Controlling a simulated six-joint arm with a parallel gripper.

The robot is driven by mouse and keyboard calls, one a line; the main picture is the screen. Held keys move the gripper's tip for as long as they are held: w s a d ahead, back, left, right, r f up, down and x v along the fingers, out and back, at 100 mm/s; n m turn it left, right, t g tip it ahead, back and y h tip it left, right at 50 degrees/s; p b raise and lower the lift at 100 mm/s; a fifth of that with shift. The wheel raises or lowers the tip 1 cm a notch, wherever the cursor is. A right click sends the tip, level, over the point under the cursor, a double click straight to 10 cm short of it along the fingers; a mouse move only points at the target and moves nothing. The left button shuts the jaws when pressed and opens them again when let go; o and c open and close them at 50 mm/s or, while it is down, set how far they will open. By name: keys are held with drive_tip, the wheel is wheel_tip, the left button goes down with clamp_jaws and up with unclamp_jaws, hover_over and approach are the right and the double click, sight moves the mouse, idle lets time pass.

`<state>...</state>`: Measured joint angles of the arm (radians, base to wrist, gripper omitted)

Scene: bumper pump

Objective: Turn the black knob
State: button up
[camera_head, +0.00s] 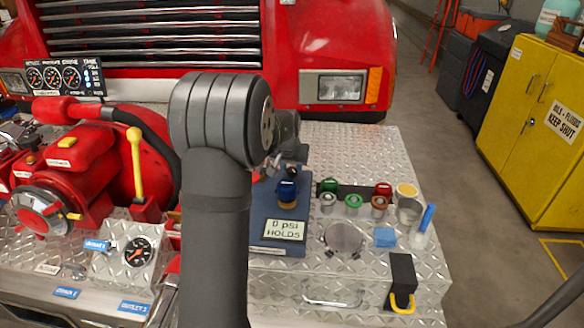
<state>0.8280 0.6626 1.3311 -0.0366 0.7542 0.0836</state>
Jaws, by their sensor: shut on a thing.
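My gripper (275,166) is partly hidden behind my own grey arm, at the back of the blue panel (268,246). It is pointed down and its fingers show only as a small dark and silvery patch. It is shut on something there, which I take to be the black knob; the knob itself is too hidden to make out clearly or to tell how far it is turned. A blue knob (288,190) on a brass base stands just in front of the gripper. The panel's display (284,230) reads "0 psi HOLDS".
Green and red caps (354,201), a cup (408,208) and a blue-handled brush (426,219) stand right of the panel. A black box with a yellow hook (402,274) is at the front right. A red pump (80,160) with a yellow lever (136,165) is on the left.

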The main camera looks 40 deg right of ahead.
drive_tip(key=m, duration=0.2)
drive_tip(key=m+g, duration=0.1)
drive_tip(key=m, duration=0.1)
drive_tip(key=shift+w+a+f+g+h, duration=0.1)
drive_tip(key=shift+g+h, duration=0.2)
drive_tip(key=shift+m+g, duration=0.6)
drive_tip(key=shift+m, duration=1.2)
drive_tip(key=o, duration=1)
drive_tip(key=v, duration=1.7)
drive_tip(key=shift+a, duration=0.3)
drive_tip(key=shift+w, duration=0.1)
